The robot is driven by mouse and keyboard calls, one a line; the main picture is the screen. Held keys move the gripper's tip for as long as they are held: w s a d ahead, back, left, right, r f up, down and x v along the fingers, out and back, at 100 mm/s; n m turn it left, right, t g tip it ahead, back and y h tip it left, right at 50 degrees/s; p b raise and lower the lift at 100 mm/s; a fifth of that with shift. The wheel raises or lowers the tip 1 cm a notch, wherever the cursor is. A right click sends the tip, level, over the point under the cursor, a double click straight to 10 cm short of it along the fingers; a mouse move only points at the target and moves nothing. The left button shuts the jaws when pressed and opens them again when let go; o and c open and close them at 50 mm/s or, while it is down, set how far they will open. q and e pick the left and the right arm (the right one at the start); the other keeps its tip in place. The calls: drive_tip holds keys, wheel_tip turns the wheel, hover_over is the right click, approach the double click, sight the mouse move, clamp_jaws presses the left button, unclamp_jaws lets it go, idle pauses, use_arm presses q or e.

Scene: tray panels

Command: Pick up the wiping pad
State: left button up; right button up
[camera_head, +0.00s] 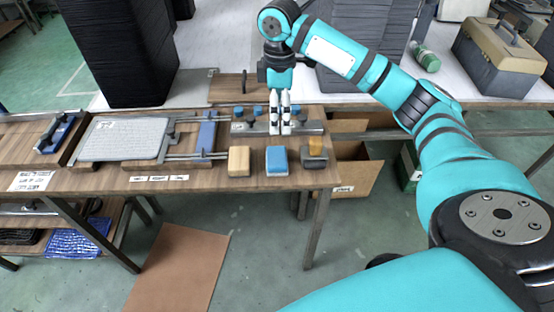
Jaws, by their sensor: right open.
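A blue block with a pale lower edge (276,161), which looks like the wiping pad, sits near the front edge of the wooden bench (110,181). A tan block (239,161) stands to its left. A dark block with an orange-brown top (316,153) stands to its right. My right gripper (279,131) points down just behind the blue block in the picture, with its two pale fingers apart and nothing between them. I cannot tell its exact height above the bench. My left gripper is not in view.
A metal rail with blue knobs (250,127) runs behind the blocks, close to my right gripper. A clamping frame with a grey panel (124,139) lies to the left. Tall black stacks (118,50) and a toolbox (497,58) stand behind. An open cardboard box (352,172) is at the right.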

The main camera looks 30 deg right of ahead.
hover_over(277, 156)
drive_tip(key=f, duration=1.1)
drive_tip(key=shift+d, duration=0.25)
drive_tip(key=shift+a+f+p, duration=0.2)
drive_tip(key=shift+f+p, duration=0.1)
drive_tip(key=shift+f, duration=2.4)
drive_tip(key=c, duration=1.1)
drive_tip(key=shift+r, duration=0.1)
